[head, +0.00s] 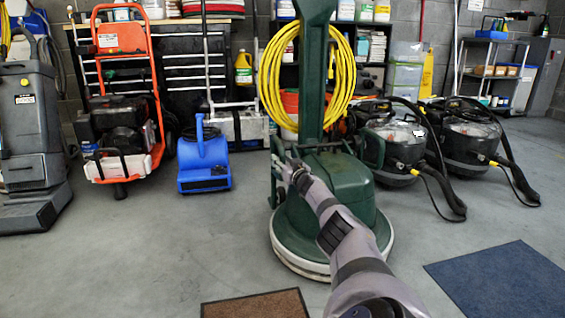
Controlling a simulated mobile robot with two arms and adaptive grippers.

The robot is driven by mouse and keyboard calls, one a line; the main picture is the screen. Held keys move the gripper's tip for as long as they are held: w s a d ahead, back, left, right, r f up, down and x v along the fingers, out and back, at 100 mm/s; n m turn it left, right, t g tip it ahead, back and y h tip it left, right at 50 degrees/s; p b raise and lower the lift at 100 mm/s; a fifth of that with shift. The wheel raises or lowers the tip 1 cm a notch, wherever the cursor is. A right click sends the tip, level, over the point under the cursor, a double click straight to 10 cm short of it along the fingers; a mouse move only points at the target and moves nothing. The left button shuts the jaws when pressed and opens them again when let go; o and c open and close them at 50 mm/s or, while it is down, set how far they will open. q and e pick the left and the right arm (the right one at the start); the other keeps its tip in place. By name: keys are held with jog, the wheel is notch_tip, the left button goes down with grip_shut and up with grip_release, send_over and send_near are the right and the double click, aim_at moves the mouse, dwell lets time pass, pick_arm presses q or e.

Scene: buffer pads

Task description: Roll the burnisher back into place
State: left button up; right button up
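The burnisher (325,195) is a dark green floor machine with a round base, a white lower rim and an upright green column. A coiled yellow cord hangs on the column. It stands upright on the grey floor, right of the picture's middle. My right arm reaches up from the bottom edge across the front of the base. My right gripper (289,168) is at the upper left side of the base, beside a green bar there. It is small and dark, so I cannot tell whether its fingers are open or touch the machine. My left gripper is out of view.
Behind stand a blue blower (204,160), an orange-framed machine (129,80), a grey scrubber (30,130) and two vacuums (392,146). A brown mat (255,305) and a blue mat (505,280) lie in front. Floor between the mats and at left is clear.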

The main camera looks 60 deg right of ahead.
jog(key=shift+a, duration=0.1)
dwell(0.3)
jog(key=shift+s+a+f, duration=0.15)
jog(key=shift+s+a, duration=0.1)
jog(key=shift+s, duration=0.2)
jog(key=shift+s+a, duration=0.5)
jog(key=v, duration=0.9)
jog(key=shift+s, duration=0.2)
jog(key=shift+a, duration=0.25)
